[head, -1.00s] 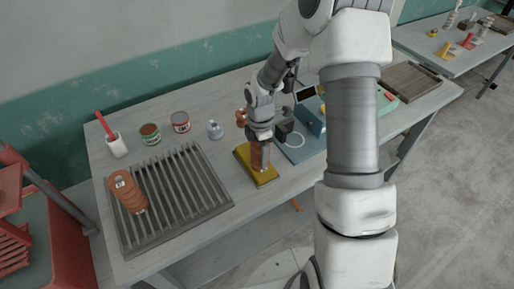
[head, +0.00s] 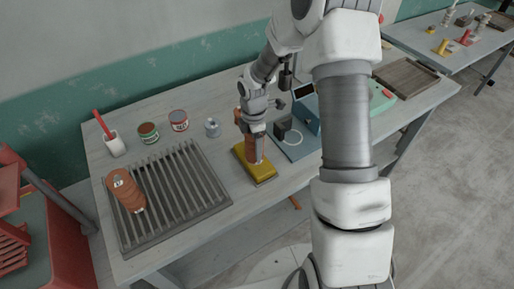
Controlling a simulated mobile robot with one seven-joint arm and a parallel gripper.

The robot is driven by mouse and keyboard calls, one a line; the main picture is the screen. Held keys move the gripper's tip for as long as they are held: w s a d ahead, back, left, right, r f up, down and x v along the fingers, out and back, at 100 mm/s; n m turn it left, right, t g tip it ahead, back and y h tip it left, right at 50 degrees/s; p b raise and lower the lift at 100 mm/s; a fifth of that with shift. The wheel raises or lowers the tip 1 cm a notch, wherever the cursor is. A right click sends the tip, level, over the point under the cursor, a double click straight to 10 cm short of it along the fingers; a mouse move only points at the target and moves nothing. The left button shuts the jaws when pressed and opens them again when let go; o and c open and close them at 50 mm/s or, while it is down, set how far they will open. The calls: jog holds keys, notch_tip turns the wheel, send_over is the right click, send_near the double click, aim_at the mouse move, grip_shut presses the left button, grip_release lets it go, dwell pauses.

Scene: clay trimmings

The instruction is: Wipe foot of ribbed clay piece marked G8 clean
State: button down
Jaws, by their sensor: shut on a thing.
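My gripper (head: 255,132) points down over the workbench and is shut on a reddish-brown clay piece (head: 256,149). The piece stands about upright, its lower end at the top of a yellow sponge-like pad (head: 262,173). I cannot tell whether it presses on the pad or is just above it. No mark is readable on the held piece, and its upper part is partly hidden by my gripper. Another ribbed clay piece (head: 128,192), with a pale label near its top, is on the slatted rack (head: 190,190). Its label is too small to read.
Two tins (head: 148,133) (head: 179,121), a small bottle (head: 212,128) and a white cup (head: 115,145) with a red-handled tool stand along the back. A blue-grey device (head: 307,112) and a dark block (head: 283,128) are right of the pad. A wooden tray (head: 406,79) lies farther right.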

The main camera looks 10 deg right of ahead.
jog(key=shift+w+a, duration=0.25)
jog(key=shift+w, duration=0.5)
jog(key=shift+w+a, duration=0.2)
jog(key=shift+w, duration=0.5)
jog(key=shift+w+a, duration=0.25)
jog(key=shift+w, duration=0.5)
jog(key=shift+r, duration=0.15)
notch_tip(320, 180, up, 7)
jog(key=p, duration=0.4)
jog(key=shift+p, duration=0.3)
